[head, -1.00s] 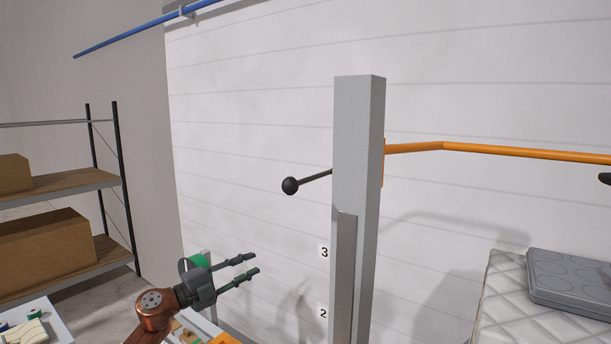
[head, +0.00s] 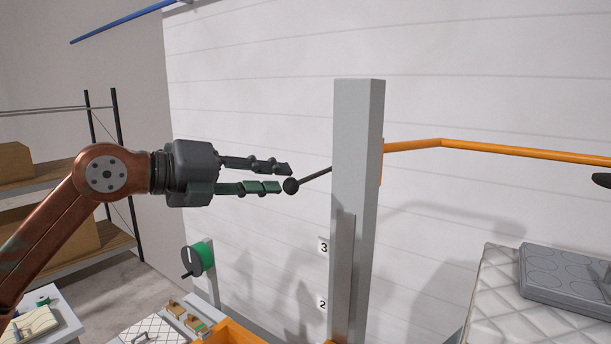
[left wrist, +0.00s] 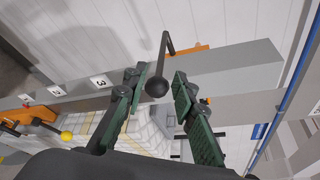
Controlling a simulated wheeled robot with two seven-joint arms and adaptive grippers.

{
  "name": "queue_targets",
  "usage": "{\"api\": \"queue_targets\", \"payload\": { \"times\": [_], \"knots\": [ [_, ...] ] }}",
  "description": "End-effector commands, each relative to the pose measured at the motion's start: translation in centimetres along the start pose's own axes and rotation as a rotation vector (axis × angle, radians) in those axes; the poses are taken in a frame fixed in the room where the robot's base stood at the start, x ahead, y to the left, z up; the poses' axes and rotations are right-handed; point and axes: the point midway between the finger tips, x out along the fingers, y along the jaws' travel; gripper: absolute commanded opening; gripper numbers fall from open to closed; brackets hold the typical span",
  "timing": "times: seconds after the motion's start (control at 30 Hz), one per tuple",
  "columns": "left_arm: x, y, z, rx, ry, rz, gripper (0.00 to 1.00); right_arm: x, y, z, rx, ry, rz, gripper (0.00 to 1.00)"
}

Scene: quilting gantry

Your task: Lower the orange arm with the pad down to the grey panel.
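The orange arm (head: 500,152) reaches right from the grey post (head: 357,130), well above the grey panel (head: 570,278) with its round outlines. A dark piece, perhaps the pad (head: 602,180), is cut off at the right edge. A rod with a black ball knob (head: 291,186) sticks out left of the post. My left gripper (head: 284,178) is open, fingertips at the knob. In the left wrist view the knob (left wrist: 157,88) appears between the spread fingertips (left wrist: 160,75). I cannot tell whether they touch it. My right gripper is not in view.
The panel lies on a white quilted surface (head: 490,285). Number labels 3 (head: 323,247) and 2 (head: 322,304) mark the post's side. A green reel (head: 203,256), small tables and a shelf rack (head: 112,160) stand at left. A blue bar (head: 125,20) hangs above.

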Motion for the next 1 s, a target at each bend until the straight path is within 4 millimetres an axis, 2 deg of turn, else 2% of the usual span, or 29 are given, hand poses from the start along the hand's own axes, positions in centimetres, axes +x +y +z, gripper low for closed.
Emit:
{"api": "queue_targets", "payload": {
  "times": [0.2, 0.4, 0.6, 0.83, 1.0],
  "knots": [
    [4.4, -0.3, 0.0, -0.001, 0.004, -0.001, 0.25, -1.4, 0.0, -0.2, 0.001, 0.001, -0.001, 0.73],
    [7.0, -0.2, 0.1, -0.002, 0.001, -0.003, 0.25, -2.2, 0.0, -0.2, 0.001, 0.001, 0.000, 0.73],
    [8.0, -0.1, 0.0, -0.001, 0.001, -0.002, 0.25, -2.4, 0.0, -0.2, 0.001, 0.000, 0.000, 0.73],
    [8.1, 0.0, 0.0, -0.001, 0.000, -0.002, 0.25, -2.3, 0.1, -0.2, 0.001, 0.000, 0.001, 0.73],
    [8.0, -0.1, 0.0, -0.001, 0.000, -0.002, 0.14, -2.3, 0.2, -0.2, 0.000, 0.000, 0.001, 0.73]
  ]
}}
